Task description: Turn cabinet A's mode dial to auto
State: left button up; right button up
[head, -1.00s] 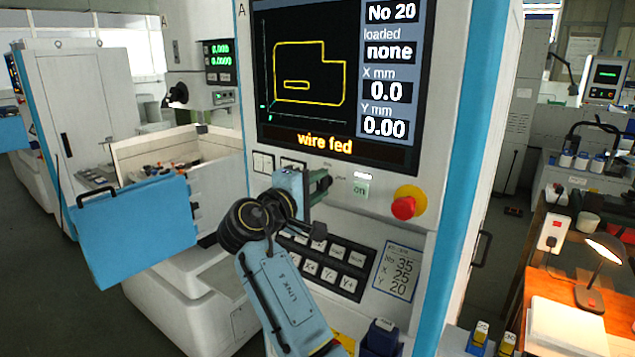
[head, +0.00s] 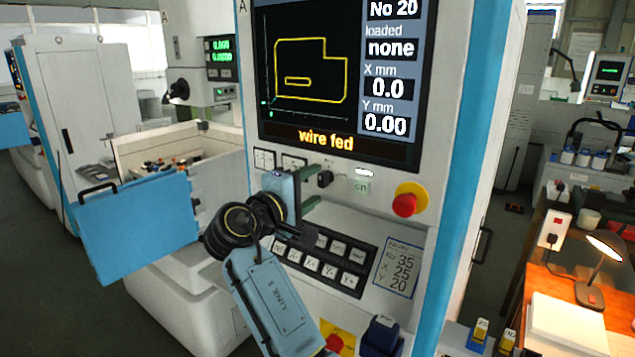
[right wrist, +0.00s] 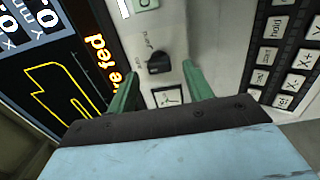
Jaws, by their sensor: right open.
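Cabinet A (head: 457,150) carries a lit screen (head: 330,75) reading "wire fed". Its small black mode dial (head: 325,178) sits on the panel below the screen, between the white buttons and the green "on" button. In the right wrist view the dial (right wrist: 160,62) shows between my fingers, with labels too small to read surely. My right gripper (head: 314,187) is open and empty, its green fingers pointing at the panel just short of and around the dial's line. It also shows in the right wrist view (right wrist: 158,80). My left gripper is not in view.
A red emergency knob (head: 404,204) on a yellow base is right of the dial. A keypad (head: 320,262) lies below. A blue door panel (head: 138,225) stands at the left. A wooden bench (head: 540,280) with a lamp is at the right.

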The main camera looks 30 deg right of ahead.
jog(key=v, duration=1)
jog(key=shift+s+a, duration=0.15)
jog(key=shift+a, duration=0.15)
